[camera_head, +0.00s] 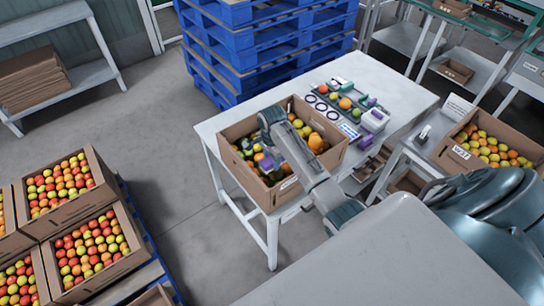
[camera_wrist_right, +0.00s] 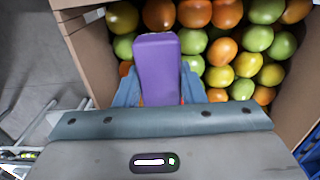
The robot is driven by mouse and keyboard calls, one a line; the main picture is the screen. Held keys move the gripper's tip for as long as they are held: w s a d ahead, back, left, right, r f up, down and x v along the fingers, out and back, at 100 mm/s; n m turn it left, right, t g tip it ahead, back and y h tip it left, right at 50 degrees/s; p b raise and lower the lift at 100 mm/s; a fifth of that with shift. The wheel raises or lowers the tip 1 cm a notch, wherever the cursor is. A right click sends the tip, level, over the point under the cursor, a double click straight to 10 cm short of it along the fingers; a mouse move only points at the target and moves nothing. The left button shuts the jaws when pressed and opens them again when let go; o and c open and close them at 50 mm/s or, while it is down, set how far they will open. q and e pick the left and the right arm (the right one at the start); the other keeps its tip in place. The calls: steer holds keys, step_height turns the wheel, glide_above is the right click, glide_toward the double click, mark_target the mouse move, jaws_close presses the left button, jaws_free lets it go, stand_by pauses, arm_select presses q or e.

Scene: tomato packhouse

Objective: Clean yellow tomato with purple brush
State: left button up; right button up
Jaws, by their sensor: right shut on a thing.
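My right gripper (camera_head: 264,158) reaches down into the cardboard box (camera_head: 330,158) on the white table. In the right wrist view its two blue fingers (camera_wrist_right: 159,88) are shut on a purple block, which looks like the purple brush (camera_wrist_right: 158,55); no bristles show. The brush also shows in the head view (camera_head: 268,164), over the tomatoes in the box. Several yellow tomatoes lie in the box, among them one right of the brush in the wrist view (camera_wrist_right: 219,76); which one is meant cannot be told. My left gripper is out of view.
On the white table (camera_head: 385,78), right of the box, a dark tray (camera_head: 331,110) holds several tomatoes, with a white-and-purple container (camera_head: 374,121) near it. The box walls stand close around my gripper. Blue pallets (camera_head: 265,40) stand behind; another tomato box (camera_head: 451,155) is at right.

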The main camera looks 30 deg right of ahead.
steer(key=shift+s, duration=0.15)
stand_by(0.4)
steer(key=shift+f, duration=0.35)
stand_by(0.3)
steer(key=shift+d, duration=0.1)
steer(key=shift+d, duration=1)
steer(key=shift+a, duration=0.1)
steer(key=shift+a, duration=2.15)
